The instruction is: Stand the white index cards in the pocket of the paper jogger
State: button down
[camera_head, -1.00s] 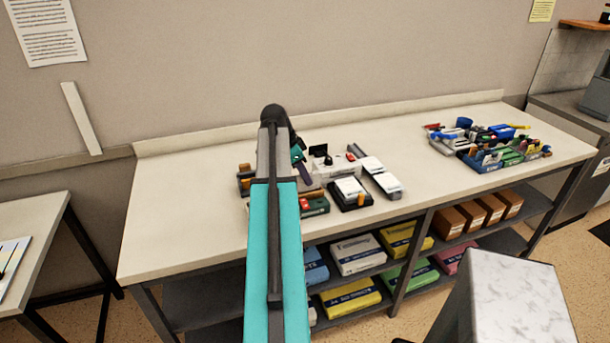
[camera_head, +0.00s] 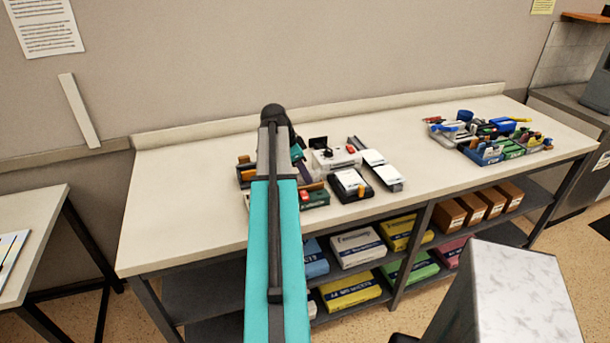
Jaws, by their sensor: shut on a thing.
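My arm rises from the bottom centre and bends down behind itself over the bench. It hides my gripper's fingers and whatever lies between them. Only a small teal and dark part of my arm shows just right of the upper link. A white pad of what look like cards (camera_head: 350,180) lies on a black holder (camera_head: 361,196) right of my arm. A white device (camera_head: 338,159) with a red part and an upright black plate stands just behind it. It may be the paper jogger, but it is too small to be sure.
The long bench (camera_head: 190,210) is bare at its left end and right of centre. A long white-topped item (camera_head: 384,172) lies beside the black holder. Orange and green items (camera_head: 314,195) crowd close to my arm. Cluttered bins (camera_head: 484,155) stand at the right. Shelves below hold packs and boxes.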

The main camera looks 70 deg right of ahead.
jog(key=c, duration=1.6)
grip_release()
jog(key=shift+c, duration=0.2)
jog(key=shift+r+p, duration=2.3)
jog(key=shift+r, duration=2.2)
